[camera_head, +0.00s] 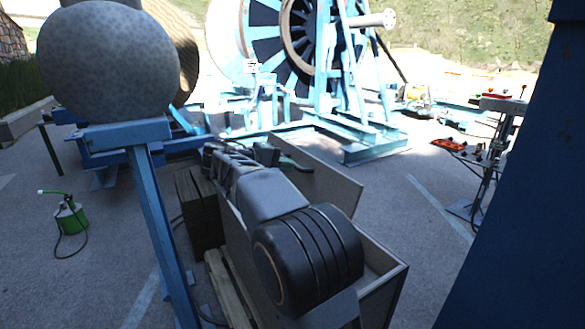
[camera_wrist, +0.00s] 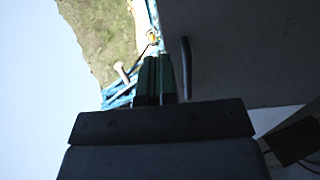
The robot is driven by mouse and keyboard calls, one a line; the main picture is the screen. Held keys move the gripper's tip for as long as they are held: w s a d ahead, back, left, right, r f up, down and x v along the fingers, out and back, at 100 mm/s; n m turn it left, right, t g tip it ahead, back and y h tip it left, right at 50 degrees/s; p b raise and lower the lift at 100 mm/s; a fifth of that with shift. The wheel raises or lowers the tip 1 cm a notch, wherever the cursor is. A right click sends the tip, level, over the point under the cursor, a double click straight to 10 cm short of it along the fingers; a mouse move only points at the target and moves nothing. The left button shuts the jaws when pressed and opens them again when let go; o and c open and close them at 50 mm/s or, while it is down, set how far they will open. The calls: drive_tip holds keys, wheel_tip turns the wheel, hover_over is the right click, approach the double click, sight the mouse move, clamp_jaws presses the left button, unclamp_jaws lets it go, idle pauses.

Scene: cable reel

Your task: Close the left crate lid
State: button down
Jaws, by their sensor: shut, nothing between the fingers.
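A grey open-topped crate (camera_head: 388,284) stands low in the middle of the head view, partly hidden by my arm. A flat grey panel (camera_head: 325,178), which looks like its raised lid, stands upright at the crate's far side. In the wrist view a large grey panel (camera_wrist: 235,50) fills the upper right, with a dark bar like a handle (camera_wrist: 186,66) on it. My gripper (camera_head: 294,163) is shut and empty beside the panel's upper left part. Its fingers (camera_wrist: 155,78) point along the panel in the wrist view; I cannot tell whether they touch it.
A dark wooden stack (camera_head: 196,212) and a pale pallet (camera_head: 226,285) lie left of the crate. A blue post (camera_head: 157,215) rises close on the left. A large blue cable reel (camera_head: 290,45) stands behind. Open pavement lies to the right, with a tool stand (camera_head: 487,160).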

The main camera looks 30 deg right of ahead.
sight(327, 167)
drive_tip(key=p+x, duration=0.2)
drive_tip(key=x, duration=1)
